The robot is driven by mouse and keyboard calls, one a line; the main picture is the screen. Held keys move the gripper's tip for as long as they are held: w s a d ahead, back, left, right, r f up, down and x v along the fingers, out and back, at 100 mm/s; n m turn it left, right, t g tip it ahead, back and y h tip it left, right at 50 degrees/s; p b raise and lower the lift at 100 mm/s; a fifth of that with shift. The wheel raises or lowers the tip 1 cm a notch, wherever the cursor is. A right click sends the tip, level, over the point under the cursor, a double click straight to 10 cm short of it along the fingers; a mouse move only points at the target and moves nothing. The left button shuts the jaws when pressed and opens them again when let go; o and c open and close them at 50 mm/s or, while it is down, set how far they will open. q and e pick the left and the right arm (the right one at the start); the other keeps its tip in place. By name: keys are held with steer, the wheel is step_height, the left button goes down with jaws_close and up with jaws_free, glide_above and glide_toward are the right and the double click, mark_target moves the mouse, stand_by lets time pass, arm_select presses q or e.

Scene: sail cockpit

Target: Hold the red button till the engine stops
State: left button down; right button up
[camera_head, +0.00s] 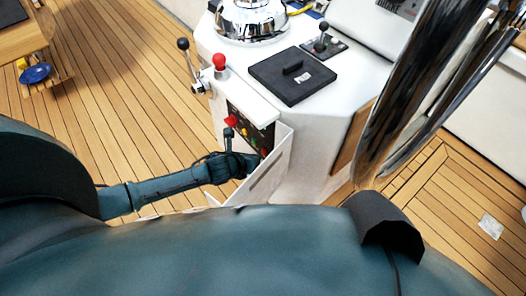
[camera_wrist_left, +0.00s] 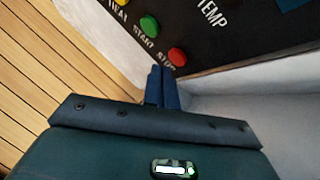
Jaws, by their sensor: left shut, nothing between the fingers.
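The red stop button (camera_wrist_left: 177,57) sits on a dark panel (camera_wrist_left: 240,35) with the white label "STOP" beside it. In the head view the red button (camera_head: 264,152) shows small near the panel's lower end. My left gripper (camera_wrist_left: 162,70) is shut and empty. Its fingertips are just below and left of the red button, very close to it. I cannot tell whether they touch it. In the head view my left gripper (camera_head: 252,161) is at the panel's lower part. My right gripper is not in view.
A green start button (camera_wrist_left: 149,26) and a yellow button (camera_wrist_left: 118,3) lie up and left of the red one. A white side wall (camera_head: 270,168) stands close beside the panel. A red-knobbed lever (camera_head: 220,62) and a black-knobbed lever (camera_head: 184,45) rise above.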

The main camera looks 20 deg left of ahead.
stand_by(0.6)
arm_select(q)
steer(key=shift+w+d, duration=0.25)
steer(key=shift+w, duration=0.1)
steer(key=shift+w+d, duration=0.25)
steer(key=shift+w, duration=0.15)
stand_by(1.4)
steer(key=shift+s+a+p, duration=0.5)
steer(key=shift+s+p, duration=0.2)
steer(key=shift+s, duration=0.05)
steer(key=s, duration=0.1)
steer(key=s+a+p, duration=0.1)
steer(key=s, duration=0.1)
steer(key=s+a+p, duration=0.1)
steer(key=shift+s+a, duration=0.2)
steer(key=shift+a, duration=0.05)
